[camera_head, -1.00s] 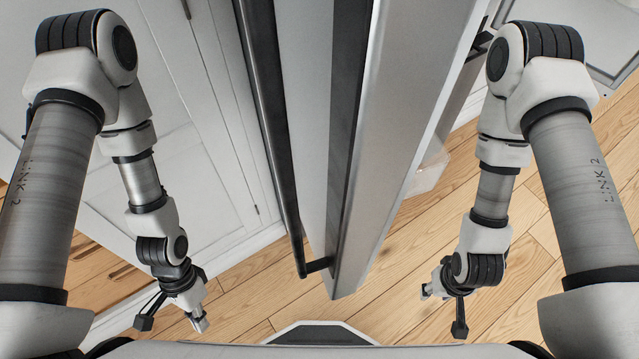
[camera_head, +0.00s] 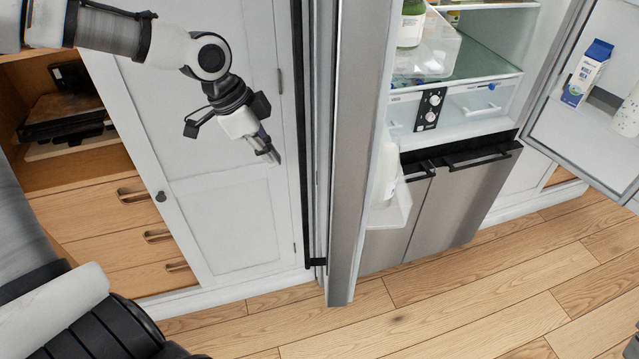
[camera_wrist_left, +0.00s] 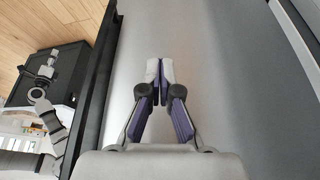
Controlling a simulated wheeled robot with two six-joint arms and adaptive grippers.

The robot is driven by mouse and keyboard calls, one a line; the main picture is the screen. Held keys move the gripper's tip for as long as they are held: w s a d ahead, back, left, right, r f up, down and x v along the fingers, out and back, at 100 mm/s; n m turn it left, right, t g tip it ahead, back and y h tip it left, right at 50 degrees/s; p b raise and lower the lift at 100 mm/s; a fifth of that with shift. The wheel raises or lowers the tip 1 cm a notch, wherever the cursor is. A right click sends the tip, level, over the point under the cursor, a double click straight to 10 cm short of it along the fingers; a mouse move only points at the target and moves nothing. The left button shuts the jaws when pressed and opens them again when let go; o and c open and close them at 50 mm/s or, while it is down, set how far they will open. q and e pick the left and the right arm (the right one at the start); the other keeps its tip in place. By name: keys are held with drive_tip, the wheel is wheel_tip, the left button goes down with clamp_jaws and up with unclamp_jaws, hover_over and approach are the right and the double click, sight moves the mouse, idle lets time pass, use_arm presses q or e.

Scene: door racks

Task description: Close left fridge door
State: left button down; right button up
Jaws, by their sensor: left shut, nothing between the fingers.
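The left fridge door (camera_head: 357,140) stands open and shows nearly edge-on in the head view, a tall steel panel with a long dark handle (camera_head: 306,130) on its left, outer side. My left gripper (camera_head: 270,153) is left of the handle, on the outer side of the door, with its fingers shut and empty. In the left wrist view the shut fingertips (camera_wrist_left: 160,68) point at the grey door face (camera_wrist_left: 215,60), and a dark bar runs along its left. I cannot tell whether they touch it.
The fridge interior (camera_head: 480,50) is exposed right of the door, with a bottle on the door's inner shelf (camera_head: 392,210). The right fridge door (camera_head: 600,125) is also open, holding a milk carton (camera_head: 587,72). White cabinet doors (camera_head: 215,210) stand at left. The wooden floor (camera_head: 450,300) is clear.

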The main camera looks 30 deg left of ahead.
use_arm(q)
drive_tip(key=w+d+f, duration=0.4)
drive_tip(key=d+f, duration=0.2)
drive_tip(key=f, duration=0.3)
drive_tip(key=shift+w+d, duration=0.2)
drive_tip(key=shift+d, duration=0.15)
drive_tip(key=shift+a+f, duration=0.15)
drive_tip(key=shift+w+d, duration=0.1)
drive_tip(key=shift+d, duration=0.1)
